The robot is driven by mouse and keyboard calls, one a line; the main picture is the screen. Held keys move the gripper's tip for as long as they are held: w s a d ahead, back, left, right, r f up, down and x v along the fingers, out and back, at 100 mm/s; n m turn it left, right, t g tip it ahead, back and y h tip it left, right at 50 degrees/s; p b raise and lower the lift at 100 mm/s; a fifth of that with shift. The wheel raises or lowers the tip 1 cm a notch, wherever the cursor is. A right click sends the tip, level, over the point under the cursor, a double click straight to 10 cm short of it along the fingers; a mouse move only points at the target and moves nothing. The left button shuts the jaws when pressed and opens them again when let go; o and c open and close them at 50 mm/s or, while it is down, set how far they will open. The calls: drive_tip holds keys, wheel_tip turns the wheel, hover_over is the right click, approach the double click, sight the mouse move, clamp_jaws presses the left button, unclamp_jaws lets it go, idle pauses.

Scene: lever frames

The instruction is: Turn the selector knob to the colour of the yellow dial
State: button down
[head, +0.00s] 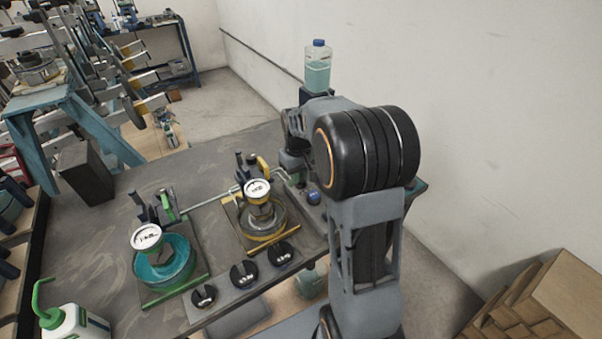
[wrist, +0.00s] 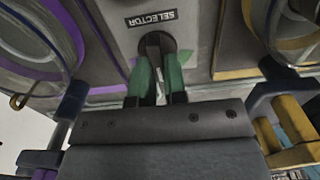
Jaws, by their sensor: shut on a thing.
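The selector knob (wrist: 174,42) is a dark round knob with a raised grip bar, beside an upside-down SELECTOR label in the wrist view. My gripper (wrist: 157,62) has green fingers closed on the grip bar. The arm hides the knob and fingertips in the head view. The yellow dial (head: 257,189) has a white face and stands on a yellow-edged station on the bench. Its reading is too small to make out. Parts of a purple-edged unit on the left and a yellow-edged unit on the right flank the knob in the wrist view.
A green-edged station with a white dial (head: 146,237) stands left of the yellow one. Several black knobs, including one (head: 243,273), line the front of the bench (head: 105,245). A clear bottle (head: 318,68) stands behind my arm. A wall rises at the right.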

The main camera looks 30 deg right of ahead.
drive_tip(key=shift+w+r, duration=0.2)
drive_tip(key=c, duration=1.2)
unclamp_jaws()
drive_tip(key=shift+f, duration=0.1)
drive_tip(key=shift+o, duration=0.2)
drive_tip(key=shift+s, duration=0.1)
wheel_tip(320, 180, up, 14)
drive_tip(key=shift+f, duration=0.15)
